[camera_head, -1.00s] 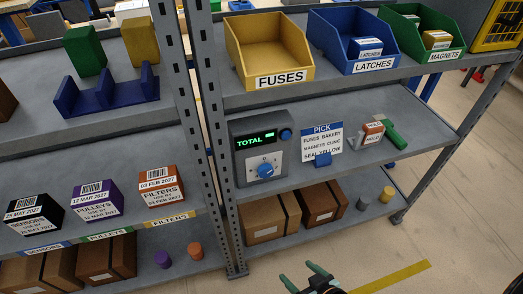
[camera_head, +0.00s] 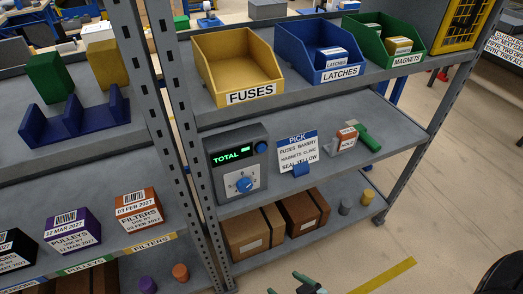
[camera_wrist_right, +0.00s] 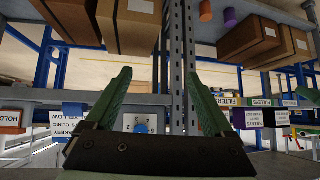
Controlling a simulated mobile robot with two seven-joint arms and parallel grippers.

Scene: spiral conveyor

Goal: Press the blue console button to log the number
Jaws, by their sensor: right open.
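The grey console (camera_head: 218,186) stands on the middle shelf of the right rack, with a lit green TOTAL display. The blue console button (camera_head: 261,147) is at its upper right, beside the display. A blue dial knob (camera_head: 244,184) sits below on a white plate; it also shows in the right wrist view (camera_wrist_right: 141,128), partly hidden by the gripper body. My right gripper (camera_head: 285,283) is at the bottom edge of the head view, below and in front of the rack, apart from the console. Its green fingers (camera_wrist_right: 160,82) are spread and empty. My left gripper is not visible.
A PICK sign (camera_head: 297,152) stands right of the console, then a small labelled box (camera_head: 347,139) and a green object (camera_head: 364,139). Yellow FUSES bin (camera_head: 240,70) and other bins sit above. Brown boxes (camera_head: 252,232) lie below. Floor in front is open.

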